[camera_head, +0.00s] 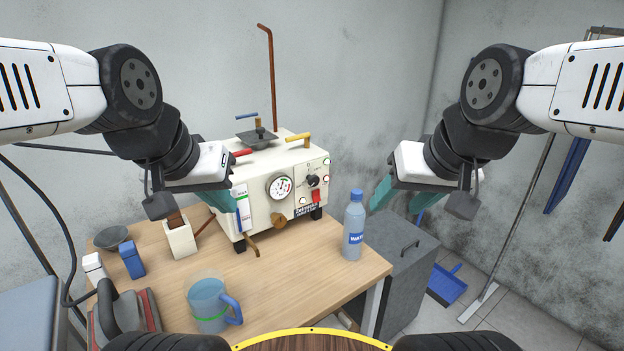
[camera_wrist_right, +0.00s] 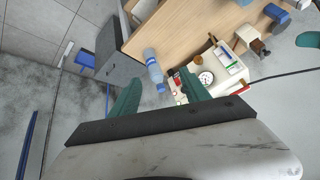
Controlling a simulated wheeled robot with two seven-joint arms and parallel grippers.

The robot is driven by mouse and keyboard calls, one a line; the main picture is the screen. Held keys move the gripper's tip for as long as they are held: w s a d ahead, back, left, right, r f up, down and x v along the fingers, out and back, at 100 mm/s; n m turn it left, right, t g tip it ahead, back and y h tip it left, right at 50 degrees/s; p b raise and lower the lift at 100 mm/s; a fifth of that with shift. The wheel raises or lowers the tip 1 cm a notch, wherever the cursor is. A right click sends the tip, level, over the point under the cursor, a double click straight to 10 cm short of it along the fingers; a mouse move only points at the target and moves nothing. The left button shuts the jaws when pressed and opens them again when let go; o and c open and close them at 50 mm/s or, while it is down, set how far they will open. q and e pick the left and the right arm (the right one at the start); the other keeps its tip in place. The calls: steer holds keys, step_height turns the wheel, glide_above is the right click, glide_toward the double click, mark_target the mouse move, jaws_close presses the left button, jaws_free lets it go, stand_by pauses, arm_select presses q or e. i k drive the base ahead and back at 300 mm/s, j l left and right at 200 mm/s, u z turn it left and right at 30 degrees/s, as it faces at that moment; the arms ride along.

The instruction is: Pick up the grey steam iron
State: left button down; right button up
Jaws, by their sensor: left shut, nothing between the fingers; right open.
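The grey steam iron (camera_head: 124,314) stands at the near left corner of the table in the head view. Its dark handle and a red part show, and its lower part is cut off or hidden near the bottom edge. My left gripper (camera_head: 226,203) is shut and empty, in front of the white machine, above and to the right of the iron. My right gripper (camera_head: 401,198) is open and empty, right of the water bottle and far from the iron. Its teal fingers also show spread apart in the right wrist view (camera_wrist_right: 160,92).
A measuring jug (camera_head: 208,300) with a blue handle stands right of the iron. The white machine (camera_head: 290,225) and water bottle (camera_head: 354,226) stand farther right. The table's front middle is clear.

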mark_target(114, 319)
steer(key=k+j+u, duration=0.1)
steer(key=u, duration=1.55)
steer(key=i+j, duration=0.05)
